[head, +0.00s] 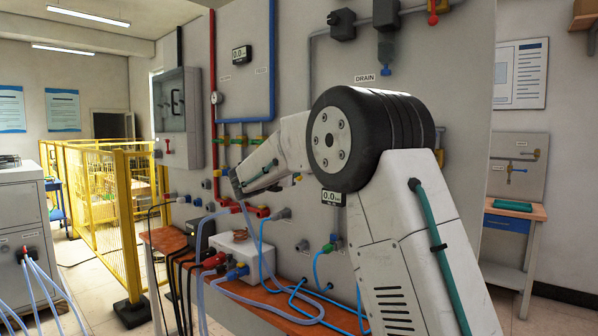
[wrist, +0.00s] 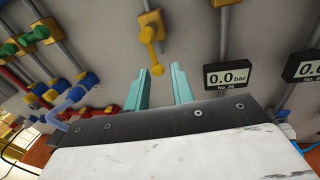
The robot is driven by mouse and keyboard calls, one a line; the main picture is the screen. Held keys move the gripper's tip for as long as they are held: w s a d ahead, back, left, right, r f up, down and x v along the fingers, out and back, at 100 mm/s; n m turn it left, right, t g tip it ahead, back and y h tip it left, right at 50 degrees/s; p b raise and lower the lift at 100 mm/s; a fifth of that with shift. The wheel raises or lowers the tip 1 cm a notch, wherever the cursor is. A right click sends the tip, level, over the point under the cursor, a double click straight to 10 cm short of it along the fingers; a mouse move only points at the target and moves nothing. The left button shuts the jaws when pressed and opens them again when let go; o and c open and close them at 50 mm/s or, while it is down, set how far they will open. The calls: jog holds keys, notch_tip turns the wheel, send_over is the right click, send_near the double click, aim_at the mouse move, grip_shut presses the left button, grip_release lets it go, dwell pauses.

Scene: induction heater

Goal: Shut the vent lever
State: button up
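In the wrist view a yellow lever (wrist: 154,48) sits on a yellow valve on a grey pipe against the panel. It extends down the picture toward my fingers, roughly along the pipe. No vent label is readable, so I cannot tell for sure that this is the vent lever. My gripper (wrist: 160,73) has two teal fingers, apart with nothing between them. The lever's tip shows just beyond the gap, nearer the left finger, and appears apart from it. In the head view my arm covers part of the panel, and I cannot make out the fingers.
In the wrist view a 0.0 bar display (wrist: 229,77) is right of the fingers, and blue-handled valves (wrist: 88,80) are at left. In the head view a white box (head: 232,252) and loose hoses crowd the bench (head: 170,240). A yellow fence (head: 122,225) stands at left.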

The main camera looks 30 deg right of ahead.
jog(key=shift+n, duration=0.3)
jog(key=x, duration=0.5)
jog(key=w+x, duration=0.1)
jog(key=x, duration=0.2)
jog(key=shift+w+a+r, duration=0.15)
grip_shut()
